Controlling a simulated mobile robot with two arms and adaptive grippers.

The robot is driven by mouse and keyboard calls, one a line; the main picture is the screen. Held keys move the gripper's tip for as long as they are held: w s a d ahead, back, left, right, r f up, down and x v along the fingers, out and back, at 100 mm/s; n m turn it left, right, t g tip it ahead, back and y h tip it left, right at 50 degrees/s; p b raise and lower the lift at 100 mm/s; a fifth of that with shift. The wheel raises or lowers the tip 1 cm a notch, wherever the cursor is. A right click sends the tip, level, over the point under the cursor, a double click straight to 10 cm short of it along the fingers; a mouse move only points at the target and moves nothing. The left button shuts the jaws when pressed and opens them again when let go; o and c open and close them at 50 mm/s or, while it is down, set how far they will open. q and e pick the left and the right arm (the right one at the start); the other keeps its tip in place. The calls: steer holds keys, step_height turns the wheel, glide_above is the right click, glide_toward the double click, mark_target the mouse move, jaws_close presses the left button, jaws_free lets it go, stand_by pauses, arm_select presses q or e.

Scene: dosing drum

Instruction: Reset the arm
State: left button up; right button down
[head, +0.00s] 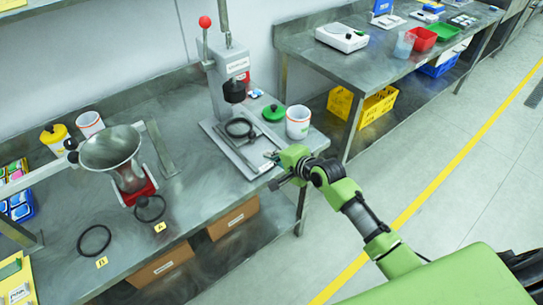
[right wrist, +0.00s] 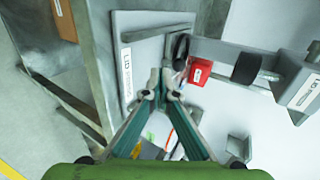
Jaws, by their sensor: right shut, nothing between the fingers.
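My right arm (head: 345,195) is green and reaches in from the lower right in the head view. Its gripper (head: 271,167) is at the front right edge of the steel bench, beside the grey base plate of the press (head: 228,80). In the right wrist view the two fingers (right wrist: 166,88) come together at the tips with nothing between them. Beyond them is a light plate with a "LID" label (right wrist: 126,75). My left gripper is not in the head view.
A black ring (head: 239,127) lies on the press base, with a green lid (head: 273,113) and white tub (head: 298,122) behind. A metal funnel (head: 112,148) and another black ring (head: 94,240) are on the left. Open floor (head: 450,190) lies to the right.

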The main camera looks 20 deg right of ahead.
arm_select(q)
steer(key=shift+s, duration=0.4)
arm_select(e)
steer(key=shift+s, duration=0.2)
